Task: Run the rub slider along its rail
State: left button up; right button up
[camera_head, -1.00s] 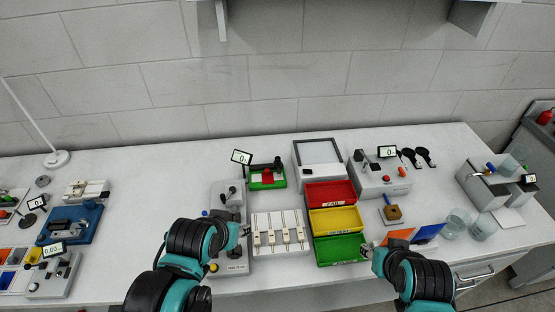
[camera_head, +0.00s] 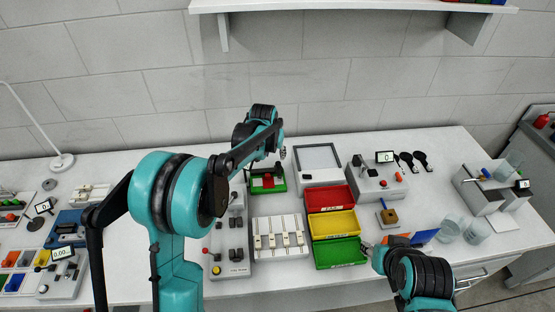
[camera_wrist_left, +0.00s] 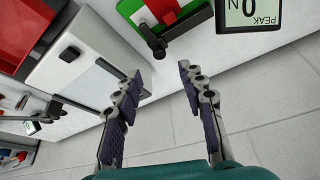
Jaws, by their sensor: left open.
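The green-based device (camera_head: 267,186) with a red block and a black handle stands at the middle back of the table. I cannot tell for sure that its block is the rub slider. It also shows at the top of the left wrist view (camera_wrist_left: 176,38), with a white strip, red block and black bar. My left gripper (camera_wrist_left: 160,80) is open and empty, its two fingers apart, near this device. In the head view my left gripper (camera_head: 283,153) is small, by the device's back right. My right gripper (camera_head: 368,249) is low by the green tray, its fingers too small to read.
A white framed box (camera_head: 318,180) stands right of the device. Red (camera_head: 330,207), yellow and green trays lie in front of it. A white switch panel (camera_head: 280,250) and grey control box (camera_head: 230,268) are nearer. A PEAK display (camera_wrist_left: 252,12) is close to my left gripper.

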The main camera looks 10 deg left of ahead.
aim_at(278, 163)
pick_arm(q)
jog(key=b+x, duration=0.2)
jog(key=x, duration=0.7)
jog(key=shift+w+d, duration=0.15)
grip_shut()
